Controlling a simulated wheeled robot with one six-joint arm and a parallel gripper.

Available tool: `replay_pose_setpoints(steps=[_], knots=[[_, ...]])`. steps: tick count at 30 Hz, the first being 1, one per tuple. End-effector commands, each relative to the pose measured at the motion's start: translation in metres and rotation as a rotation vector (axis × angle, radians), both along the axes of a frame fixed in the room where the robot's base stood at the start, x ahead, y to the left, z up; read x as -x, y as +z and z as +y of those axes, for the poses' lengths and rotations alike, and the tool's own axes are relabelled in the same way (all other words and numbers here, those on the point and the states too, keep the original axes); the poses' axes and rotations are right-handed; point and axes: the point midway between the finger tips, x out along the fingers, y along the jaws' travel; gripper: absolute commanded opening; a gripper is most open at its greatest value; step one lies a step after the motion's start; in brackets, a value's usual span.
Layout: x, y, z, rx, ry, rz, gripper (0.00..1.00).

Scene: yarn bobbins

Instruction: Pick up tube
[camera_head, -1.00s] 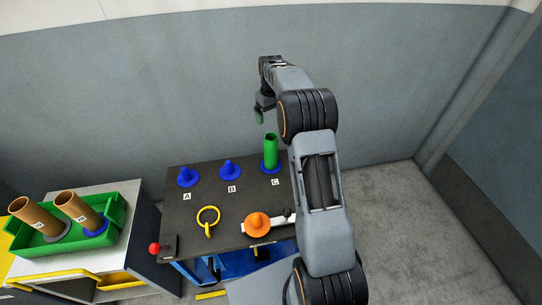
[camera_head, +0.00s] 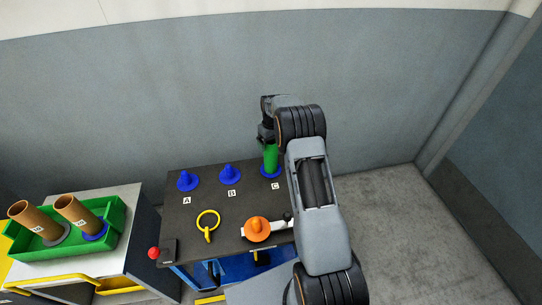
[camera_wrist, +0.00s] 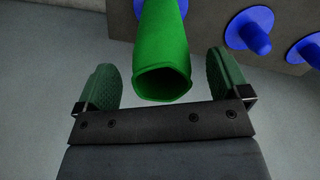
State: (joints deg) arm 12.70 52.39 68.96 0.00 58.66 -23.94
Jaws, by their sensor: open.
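The green tube (camera_head: 271,161) stands upright on the blue holder (camera_head: 271,173) by label C on the dark table. My gripper (camera_head: 267,141) is at the tube's upper end in the head view, where the arm partly hides it. In the wrist view the tube (camera_wrist: 162,60) shows its open end toward the camera. My gripper (camera_wrist: 165,85) is open, with one green finger pad on each side of the tube. Gaps show between the pads and the tube, and nothing is gripped.
Empty blue holders stand at A (camera_head: 187,181) and B (camera_head: 230,174). A yellow ring (camera_head: 207,220) and an orange knob (camera_head: 256,229) are nearer the front. A green tray (camera_head: 113,218) with two brown tubes (camera_head: 36,221) stands left. The wall is behind the table.

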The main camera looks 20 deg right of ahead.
Motion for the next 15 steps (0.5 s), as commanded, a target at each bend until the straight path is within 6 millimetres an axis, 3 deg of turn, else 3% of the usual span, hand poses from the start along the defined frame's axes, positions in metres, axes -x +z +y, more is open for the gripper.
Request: replay_pose_setpoints(steps=[6, 15], knots=[[0.000, -0.021, 0.000, -0.001, 0.000, 0.001, 0.94], [0.000, -0.024, 0.000, 0.000, 0.000, 0.000, 0.94]])
